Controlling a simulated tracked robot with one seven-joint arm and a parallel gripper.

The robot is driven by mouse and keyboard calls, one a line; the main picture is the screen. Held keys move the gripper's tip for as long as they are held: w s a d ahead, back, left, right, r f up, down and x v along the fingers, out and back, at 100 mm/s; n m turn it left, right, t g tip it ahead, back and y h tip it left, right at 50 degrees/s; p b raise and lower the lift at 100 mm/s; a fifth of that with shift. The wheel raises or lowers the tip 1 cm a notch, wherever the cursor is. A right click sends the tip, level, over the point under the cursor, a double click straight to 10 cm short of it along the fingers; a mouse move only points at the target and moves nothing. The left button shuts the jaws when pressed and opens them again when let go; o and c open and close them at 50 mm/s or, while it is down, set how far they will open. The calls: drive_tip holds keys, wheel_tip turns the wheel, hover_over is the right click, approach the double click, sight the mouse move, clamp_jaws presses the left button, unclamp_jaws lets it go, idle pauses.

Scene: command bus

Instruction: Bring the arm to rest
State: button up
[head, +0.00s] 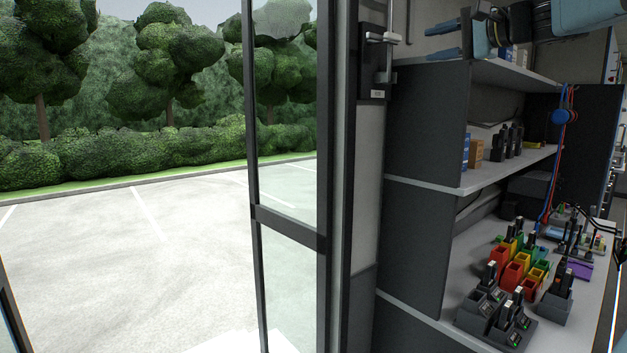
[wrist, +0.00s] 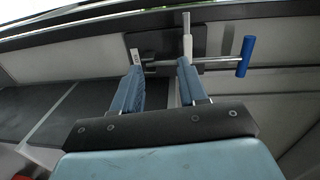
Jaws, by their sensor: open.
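My gripper (head: 429,41) is at the top right of the head view, with its two blue fingers apart and pointing left. It is empty. The wrist view also shows my gripper (wrist: 159,66), with a clear gap between the fingers. A metal door lever (head: 383,39) on a dark plate is on the post left of the gripper, apart from the fingertips in the head view. In the wrist view the lever (wrist: 215,63), with a blue grip at its right end, lies beyond the fingertips. My arm runs off the top right of the head view.
A glass door (head: 290,150) with a dark frame stands beside the post, with a paved lot outside. Right below my arm is a grey shelf unit (head: 425,135) with small boxes. Lower down, a counter (head: 455,290) holds radios in chargers and red, yellow and green bins.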

drive_tip(key=s+a+f+n+g+h, duration=0.2)
drive_tip(key=s+f, duration=0.6)
drive_tip(key=f, duration=0.4)
drive_tip(key=s+a+f+n+g+h, duration=0.2)
drive_tip(key=s+f, duration=0.6)
drive_tip(key=f, duration=0.5)
drive_tip(key=s+a+f+n+g+h, duration=0.2)
drive_tip(key=s+f+n+h, duration=0.4)
drive_tip(key=f, duration=0.7)
drive_tip(key=shift+s+a+g, duration=0.2)
drive_tip(key=shift+s+g, duration=0.7)
drive_tip(key=shift+s, duration=0.05)
